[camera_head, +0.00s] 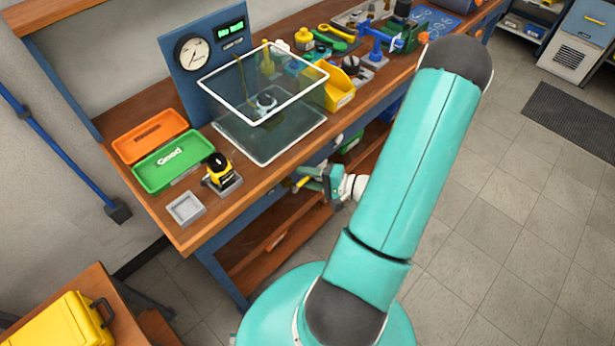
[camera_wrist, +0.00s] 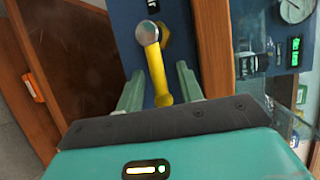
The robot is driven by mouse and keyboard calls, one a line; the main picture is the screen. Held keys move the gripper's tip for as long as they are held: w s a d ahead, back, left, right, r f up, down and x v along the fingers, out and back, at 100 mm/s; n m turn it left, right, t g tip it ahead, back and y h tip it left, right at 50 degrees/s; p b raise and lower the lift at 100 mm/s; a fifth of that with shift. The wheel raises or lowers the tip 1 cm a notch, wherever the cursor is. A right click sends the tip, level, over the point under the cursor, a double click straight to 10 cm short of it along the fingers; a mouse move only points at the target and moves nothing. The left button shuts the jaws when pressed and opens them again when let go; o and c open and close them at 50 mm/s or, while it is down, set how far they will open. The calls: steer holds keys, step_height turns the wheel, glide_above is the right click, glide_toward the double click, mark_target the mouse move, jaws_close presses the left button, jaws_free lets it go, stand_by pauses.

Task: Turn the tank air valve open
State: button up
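The tank air valve has a yellow lever handle (camera_wrist: 157,72) with a round silver end or hub (camera_wrist: 147,33). It is on the blue front of the bench, below the wooden top. In the head view a bit of the yellow handle (camera_head: 303,182) shows beside my gripper (camera_head: 322,178). In the wrist view my gripper (camera_wrist: 161,78) is open, with one finger on each side of the lever. Gaps show between the lever and both fingers.
The wooden bench edge (camera_wrist: 213,50) runs close beside the fingers. On the bench stand a clear tank (camera_head: 262,130), a gauge panel (camera_head: 192,52), a green tray (camera_head: 168,160), an orange tray (camera_head: 150,135) and a yellow-black regulator (camera_head: 217,170).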

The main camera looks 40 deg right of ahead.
jaws_close()
steer(key=shift+f, duration=0.1)
stand_by(0.3)
steer(key=f+m, duration=0.1)
steer(key=m+t+y, duration=0.1)
steer(key=m, duration=0.1)
steer(key=shift+a+f, duration=0.2)
steer(key=shift+f, duration=0.15)
steer(key=shift+s+a+f+m+t+h, duration=0.1)
steer(key=shift+a+f+m+t+h, duration=0.65)
steer(key=shift+m, duration=2)
steer(key=shift+w+a+f+m+t+h, duration=0.1)
steer(key=shift+a+f+m+t, duration=0.2)
steer(key=shift+a+m+t, duration=1.7)
steer(key=shift+s+d+f+m+t+h, duration=0.1)
steer(key=shift+d+f+m+t+h, duration=0.35)
steer(key=shift+m, duration=3.1)
steer(key=shift+a+f, duration=0.1)
steer(key=shift+a, duration=0.05)
jaws_free()
